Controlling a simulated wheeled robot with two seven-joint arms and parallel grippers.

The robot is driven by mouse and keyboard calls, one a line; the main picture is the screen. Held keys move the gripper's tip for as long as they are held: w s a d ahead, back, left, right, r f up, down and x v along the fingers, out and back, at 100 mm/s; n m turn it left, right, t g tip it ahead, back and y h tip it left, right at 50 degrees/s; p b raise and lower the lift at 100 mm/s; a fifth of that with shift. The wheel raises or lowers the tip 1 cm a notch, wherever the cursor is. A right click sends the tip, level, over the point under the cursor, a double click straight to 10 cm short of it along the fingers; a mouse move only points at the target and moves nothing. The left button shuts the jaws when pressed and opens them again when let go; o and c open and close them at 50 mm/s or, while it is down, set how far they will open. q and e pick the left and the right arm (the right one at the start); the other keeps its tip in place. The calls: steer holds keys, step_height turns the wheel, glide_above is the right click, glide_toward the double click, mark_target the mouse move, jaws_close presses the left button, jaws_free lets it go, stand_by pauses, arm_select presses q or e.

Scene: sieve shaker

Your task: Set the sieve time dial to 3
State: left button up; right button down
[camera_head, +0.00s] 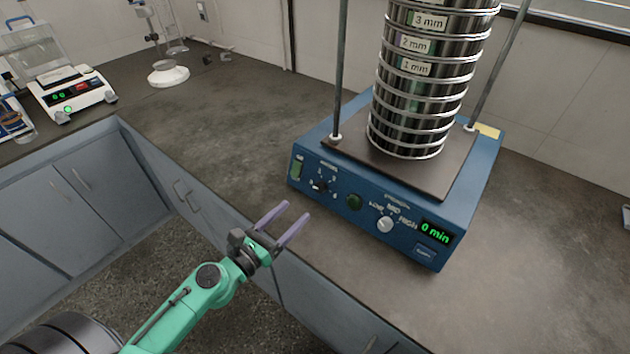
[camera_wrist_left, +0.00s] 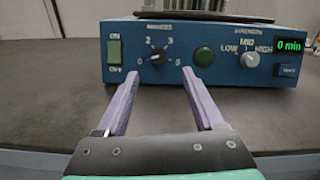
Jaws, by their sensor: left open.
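The blue sieve shaker (camera_head: 365,205) stands on the dark worktop with its control panel facing me. Its time dial (camera_head: 319,187) is a small black knob under the word MINUTES. It also shows in the left wrist view (camera_wrist_left: 158,55), with its pointer seeming to point to 0 at lower left. The display (camera_head: 436,232) reads 0 min. My left gripper (camera_head: 296,210) is open and empty, in front of the panel and apart from it. In the left wrist view the fingers (camera_wrist_left: 160,73) stand either side of the dial's line. My right gripper is not in view.
A green button (camera_head: 354,202) and a pale strength knob (camera_head: 385,224) lie right of the dial. A green on/off switch (camera_head: 297,168) lies left of it. A sieve stack (camera_head: 420,100) stands on the shaker between two rods. The worktop left of the shaker is clear.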

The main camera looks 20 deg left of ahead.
mark_target(318, 188)
arm_select(q)
steer(key=p+x, duration=0.2)
steer(key=x, duration=0.7)
steer(key=shift+w+p, duration=0.1)
steer(key=shift+p, duration=0.3)
steer(key=shift+w+d+f, duration=0.1)
steer(key=shift+w+d, duration=0.05)
steer(key=shift+w, duration=0.25)
steer(key=shift+c, duration=0.3)
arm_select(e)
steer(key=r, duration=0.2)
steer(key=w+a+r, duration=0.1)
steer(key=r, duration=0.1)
arm_select(q)
jaws_close()
